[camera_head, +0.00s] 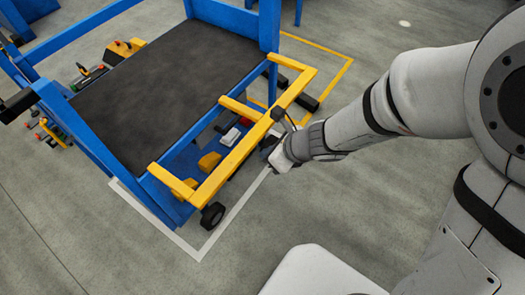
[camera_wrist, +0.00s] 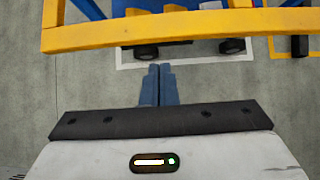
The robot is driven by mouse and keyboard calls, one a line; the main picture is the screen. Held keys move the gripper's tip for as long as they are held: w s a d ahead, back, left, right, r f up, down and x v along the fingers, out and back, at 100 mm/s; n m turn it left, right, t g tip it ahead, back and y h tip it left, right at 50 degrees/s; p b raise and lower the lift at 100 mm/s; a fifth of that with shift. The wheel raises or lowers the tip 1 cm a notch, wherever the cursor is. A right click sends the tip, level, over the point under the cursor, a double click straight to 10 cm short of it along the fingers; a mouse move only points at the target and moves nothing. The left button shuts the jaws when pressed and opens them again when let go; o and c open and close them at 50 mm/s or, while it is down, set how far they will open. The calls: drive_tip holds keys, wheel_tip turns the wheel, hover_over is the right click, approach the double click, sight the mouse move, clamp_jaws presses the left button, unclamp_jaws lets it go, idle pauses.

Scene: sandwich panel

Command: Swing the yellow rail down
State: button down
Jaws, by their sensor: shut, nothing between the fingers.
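The yellow rail (camera_head: 241,151) is a bar with side arms on the near side of a blue cart with a dark top. In the head view it stands out from the cart's edge, over the lower shelf. In the wrist view the rail (camera_wrist: 180,27) crosses the top of the picture. My gripper (camera_wrist: 160,70) has its two blue fingers together with nothing between them. The fingertips point toward the rail and appear a little short of it. In the head view my gripper's fingers are mostly hidden beside the rail by my wrist.
The blue cart (camera_head: 93,137) has a dark top (camera_head: 170,90). Its lower shelf holds yellow, red and white items. A black caster (camera_head: 213,215) sits at the near corner. White and yellow lines mark the floor. The grey floor (camera_head: 110,240) in front is clear.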

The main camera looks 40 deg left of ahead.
drive_tip(key=shift+d+r, duration=0.2)
drive_tip(key=shift+r, duration=0.2)
